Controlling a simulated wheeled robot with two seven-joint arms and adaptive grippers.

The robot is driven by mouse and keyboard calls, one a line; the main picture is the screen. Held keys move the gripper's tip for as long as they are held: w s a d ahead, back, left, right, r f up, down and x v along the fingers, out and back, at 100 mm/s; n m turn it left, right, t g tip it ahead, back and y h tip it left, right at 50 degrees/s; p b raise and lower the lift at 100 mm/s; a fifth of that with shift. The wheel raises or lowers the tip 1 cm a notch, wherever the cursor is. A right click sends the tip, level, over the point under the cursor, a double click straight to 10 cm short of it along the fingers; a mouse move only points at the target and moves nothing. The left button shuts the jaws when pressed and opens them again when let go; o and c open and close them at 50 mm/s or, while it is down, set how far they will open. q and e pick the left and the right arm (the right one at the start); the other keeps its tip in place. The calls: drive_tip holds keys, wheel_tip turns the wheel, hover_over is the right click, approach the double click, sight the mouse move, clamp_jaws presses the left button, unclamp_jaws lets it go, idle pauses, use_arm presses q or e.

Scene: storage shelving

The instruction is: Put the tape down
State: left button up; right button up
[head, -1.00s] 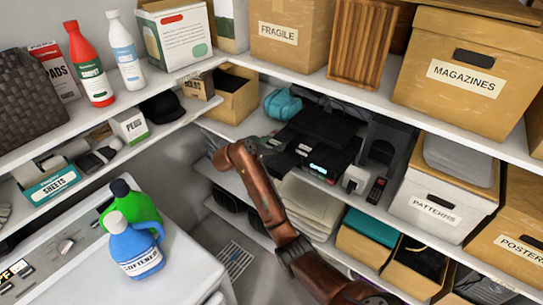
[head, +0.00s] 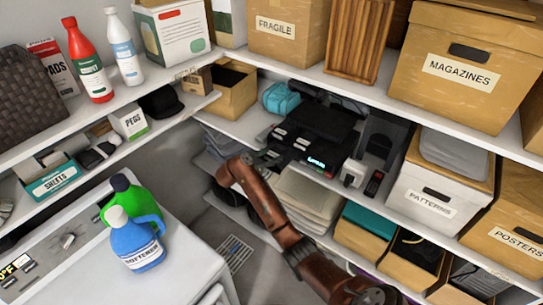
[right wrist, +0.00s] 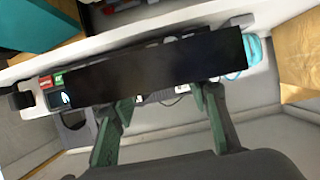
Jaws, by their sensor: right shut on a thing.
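My right gripper (right wrist: 160,108) is shut on a long black box, which I take to be the tape (right wrist: 160,68). The tape lies across its fingertips in the right wrist view and hides much of what is behind it. In the head view my right gripper (head: 270,156) is at the left front of the black player stack (head: 318,128) on the middle shelf. There I cannot clearly tell the tape from the dark devices, nor whether it touches the shelf. My left gripper is not in view.
A teal bag (head: 282,99) is left of the stack. A white device (head: 354,172) and a dark remote (head: 374,184) are to its right. A bare strip of middle shelf (head: 243,127) shows at left. The upper shelf (head: 365,85) overhangs behind.

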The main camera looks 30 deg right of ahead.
drive_tip(key=o, duration=1.2)
drive_tip(key=shift+f, duration=0.1)
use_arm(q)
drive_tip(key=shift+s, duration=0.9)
